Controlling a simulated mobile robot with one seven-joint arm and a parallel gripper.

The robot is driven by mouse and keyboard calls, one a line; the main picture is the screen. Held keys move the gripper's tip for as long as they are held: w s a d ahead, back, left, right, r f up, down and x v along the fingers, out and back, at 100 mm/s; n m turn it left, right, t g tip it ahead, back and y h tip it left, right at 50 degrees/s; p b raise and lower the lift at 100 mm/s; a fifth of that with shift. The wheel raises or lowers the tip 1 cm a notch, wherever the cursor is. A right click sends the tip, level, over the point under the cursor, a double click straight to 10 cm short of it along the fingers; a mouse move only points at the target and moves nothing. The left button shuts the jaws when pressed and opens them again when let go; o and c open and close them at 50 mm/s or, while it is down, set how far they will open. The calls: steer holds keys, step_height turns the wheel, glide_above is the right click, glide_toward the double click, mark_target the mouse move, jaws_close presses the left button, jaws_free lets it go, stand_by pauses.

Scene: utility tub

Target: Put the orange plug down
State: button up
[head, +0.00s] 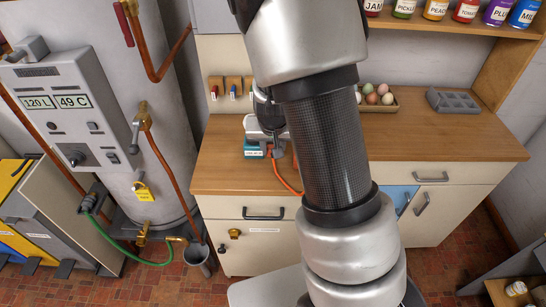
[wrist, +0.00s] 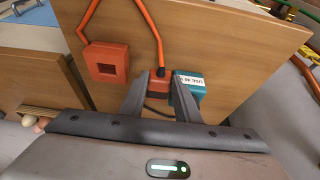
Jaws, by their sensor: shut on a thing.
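The orange plug (wrist: 159,77) is between the two fingers of my gripper (wrist: 160,84) in the wrist view. My gripper is shut on it. An orange cable (wrist: 147,25) rises from the plug toward the top of the picture. In the head view my gripper (head: 274,146) is low over the left part of the wooden counter (head: 225,172), partly hidden by my arm. I cannot tell whether the plug touches the counter.
A teal box (wrist: 187,92) with a white label stands close beside the right finger. An orange-red block with a square recess (wrist: 107,75) lies to the left. An egg tray (head: 393,106) and a grey tray (head: 453,102) stand farther right. The right counter is mostly clear.

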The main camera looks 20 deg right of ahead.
steer(key=shift+f, duration=1.6)
steer(key=shift+f+b, duration=0.15)
steer(key=shift+b, duration=0.2)
steer(key=shift+f, duration=0.15)
steer(key=o, duration=1)
steer(key=shift+o, duration=0.2)
